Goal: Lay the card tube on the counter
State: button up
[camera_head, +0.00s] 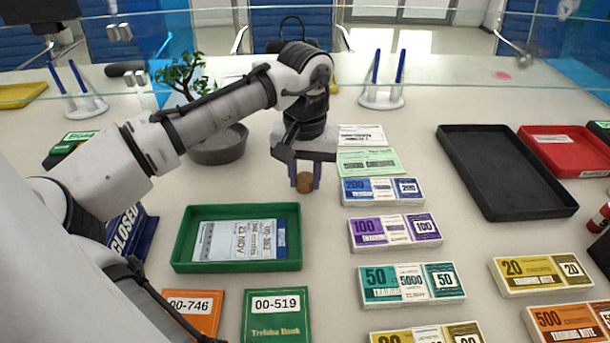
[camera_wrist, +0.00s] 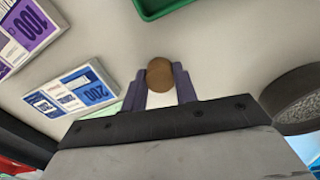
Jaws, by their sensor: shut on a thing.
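The card tube (camera_head: 304,184) is a short brown cylinder between the fingers of my gripper (camera_head: 304,180). In the wrist view, the tube (camera_wrist: 160,75) shows its round brown end, with a pale side below it. My gripper (camera_wrist: 160,88) is shut on it, with one purple finger on each side. The gripper points down over the counter (camera_head: 325,235), between the green tray and the note bundles. I cannot tell whether the tube touches the counter.
A green tray (camera_head: 180,240) with a date slip stands front left of the gripper. A grey bowl (camera_head: 218,152) stands to its left. Bundles of blue (camera_head: 383,191) and purple notes (camera_head: 395,232) lie to its right. A black tray (camera_head: 505,205) lies further right. Bare counter shows between tray and bundles.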

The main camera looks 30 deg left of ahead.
aim_at(305, 178)
jog(key=shift+f, duration=0.15)
jog(key=o, duration=0.9)
notch_tip(305, 178, up, 12)
jog(key=shift+r+p, duration=0.2)
jog(key=shift+p, duration=0.5)
